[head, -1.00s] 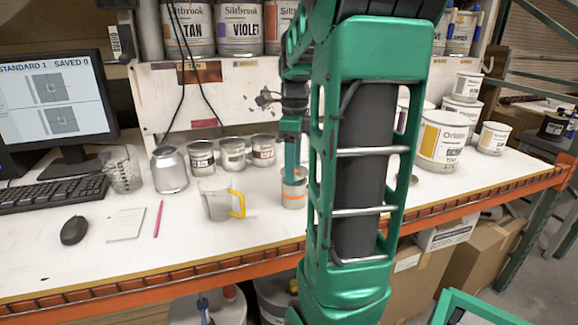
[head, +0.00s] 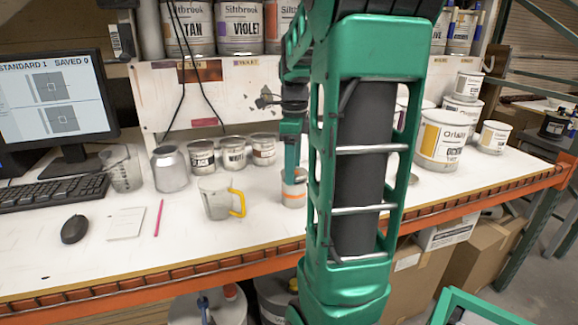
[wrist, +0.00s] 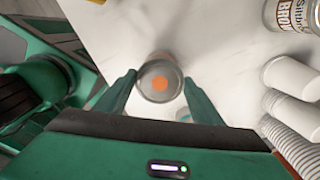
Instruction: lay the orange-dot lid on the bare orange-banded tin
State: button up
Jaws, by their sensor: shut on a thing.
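The orange-banded tin (head: 293,198) stands upright on the white bench. In the wrist view the round grey lid with an orange dot (wrist: 160,84) lies between my two fingertips, dot facing the camera. My gripper (wrist: 159,80) is shut on the lid, one finger at each side of its rim. In the head view my gripper (head: 292,178) is at the top of the orange-banded tin. The lid is over the tin's mouth, but I cannot tell whether it touches the rim all round.
A clear jug with a yellow handle (head: 218,198) stands left of the tin. Several small tins, including one marked WHITE (head: 233,153), stand behind it, with a silver can (head: 169,169) to their left. Larger tins (head: 442,141) stand at right. The bench front is mostly clear.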

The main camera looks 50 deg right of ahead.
jog(key=shift+f, duration=0.25)
jog(key=o, duration=1.1)
notch_tip(320, 180, up, 11)
jog(key=shift+w+f, duration=0.1)
jog(key=shift+f, duration=0.05)
jog(key=s+a+f+n, duration=0.4)
jog(key=a+f+n, duration=0.1)
jog(key=n, duration=0.3)
jog(key=s+a+f+n, duration=0.5)
jog(key=a+f+n, duration=0.1)
jog(key=n, duration=0.2)
jog(key=s+a+f+n, duration=0.5)
jog(key=n, duration=0.3)
jog(key=shift+s+a+f, duration=0.1)
jog(key=shift+a+f, duration=0.15)
jog(key=shift+f, duration=0.05)
